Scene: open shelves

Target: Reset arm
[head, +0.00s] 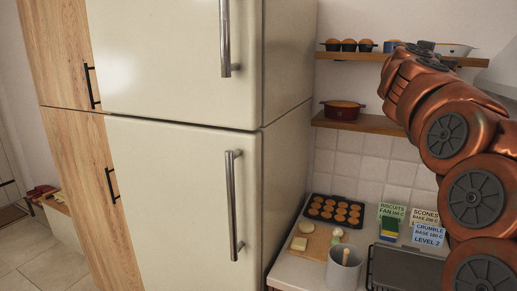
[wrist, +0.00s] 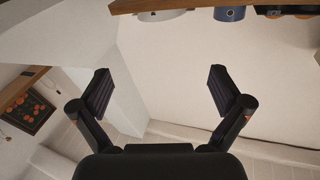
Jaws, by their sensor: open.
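My copper-coloured arm (head: 460,150) rises along the right side of the head view and bends back toward the wall near the upper shelf. The gripper end is not clear in the head view. In the wrist view my gripper (wrist: 158,92) shows two dark fingers spread wide apart. It is open, with nothing between the fingers. Behind it in that view is a pale wall.
A cream fridge (head: 170,150) stands left of the counter. Wooden shelves hold a red pot (head: 342,110) and a muffin tin (head: 348,46). The counter holds a biscuit tray (head: 335,211), recipe cards (head: 428,235), a grey container (head: 343,268) and a dark rack (head: 403,270).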

